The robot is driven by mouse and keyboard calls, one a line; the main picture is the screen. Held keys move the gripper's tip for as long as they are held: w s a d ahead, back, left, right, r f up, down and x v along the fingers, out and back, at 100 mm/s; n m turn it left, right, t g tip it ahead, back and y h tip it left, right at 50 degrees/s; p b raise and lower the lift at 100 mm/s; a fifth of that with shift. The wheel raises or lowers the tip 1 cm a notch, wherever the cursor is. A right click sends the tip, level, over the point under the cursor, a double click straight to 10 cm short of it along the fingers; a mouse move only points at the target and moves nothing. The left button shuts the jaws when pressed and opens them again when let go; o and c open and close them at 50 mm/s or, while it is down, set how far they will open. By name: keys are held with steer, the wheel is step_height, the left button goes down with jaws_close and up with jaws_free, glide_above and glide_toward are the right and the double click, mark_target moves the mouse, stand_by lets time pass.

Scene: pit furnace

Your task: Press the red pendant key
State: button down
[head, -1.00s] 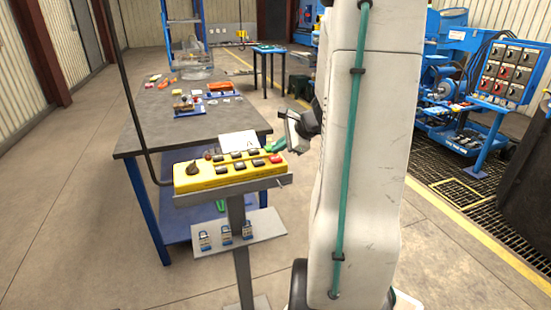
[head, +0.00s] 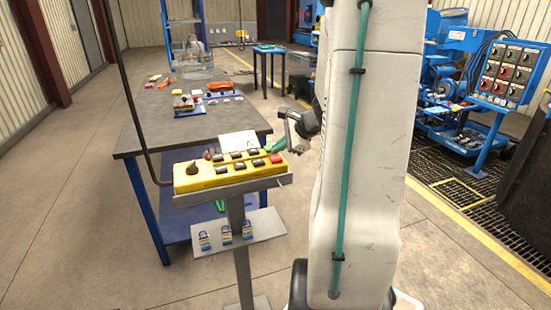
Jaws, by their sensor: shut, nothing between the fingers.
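The yellow pendant (head: 228,182) lies on a grey stand in front of the workbench, with a black knob at its left and rows of black keys. The red key (head: 276,159) is at its far right end. I cannot tell whether the fingertips touch the pendant. My arm hides the space to the right of the stand.
A dark workbench (head: 150,130) stands behind, with a white sheet (head: 238,140) and small tools on it. A black cable (head: 125,80) hangs down to the pendant's left end. Padlocks hang on a lower plate (head: 265,228). Open floor lies left; blue machinery stands right.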

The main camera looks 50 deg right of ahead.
mark_target(279, 158)
steer(key=shift+f, duration=0.15)
stand_by(0.4)
steer(key=shift+f, duration=0.3)
steer(key=shift+f, duration=0.45)
stand_by(0.6)
steer(key=shift+r, duration=0.9)
steer(key=shift+r, duration=2.5)
